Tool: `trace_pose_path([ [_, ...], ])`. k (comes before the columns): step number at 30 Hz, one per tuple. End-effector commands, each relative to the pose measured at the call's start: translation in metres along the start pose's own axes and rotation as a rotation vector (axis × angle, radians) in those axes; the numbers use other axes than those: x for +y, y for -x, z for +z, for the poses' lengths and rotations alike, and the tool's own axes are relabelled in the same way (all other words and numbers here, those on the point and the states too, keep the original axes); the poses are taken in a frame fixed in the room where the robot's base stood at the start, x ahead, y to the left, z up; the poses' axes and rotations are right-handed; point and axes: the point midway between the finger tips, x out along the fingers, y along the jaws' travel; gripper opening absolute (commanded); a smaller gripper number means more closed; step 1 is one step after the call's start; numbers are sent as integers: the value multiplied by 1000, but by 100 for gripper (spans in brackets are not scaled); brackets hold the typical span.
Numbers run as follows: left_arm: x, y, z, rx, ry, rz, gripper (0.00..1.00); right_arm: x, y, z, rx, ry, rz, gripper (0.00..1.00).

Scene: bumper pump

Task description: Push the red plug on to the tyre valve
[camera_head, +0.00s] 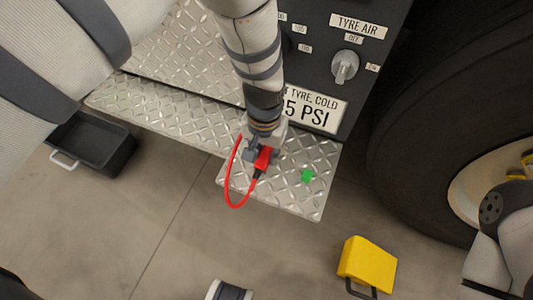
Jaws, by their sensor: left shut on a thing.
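My left gripper (256,155) is low over the diamond-plate step and is shut on the red plug (264,158). The plug has a black end. A red hose loops down and left from beside the gripper to the plug. The large black tyre (425,120) stands at the right, well apart from the plug, with a pale wheel rim (480,185). I cannot make out the tyre valve. Parts of my right arm show at the lower right, but its gripper is not in view.
A dark panel carries a TYRE AIR knob (344,67) and a pressure label (318,109). The metal step (310,195) bears a green mark (307,175). A yellow block (367,262) and a black bin (92,143) are on the floor. Bare floor lies between them.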

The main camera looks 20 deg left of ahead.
Motion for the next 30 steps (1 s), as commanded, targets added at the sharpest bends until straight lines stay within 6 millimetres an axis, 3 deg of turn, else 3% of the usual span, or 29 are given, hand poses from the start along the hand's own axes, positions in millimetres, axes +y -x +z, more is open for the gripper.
trace_pose_path([
  [24, 0, 60, -1, 3, 0, 0, 0, 0, 41, 9, 54, 0, -2, 42],
  [30, 0, 60, 0, 0, 0, 0, 0, 0, 42, 9, 55, 0, -2, 42],
])
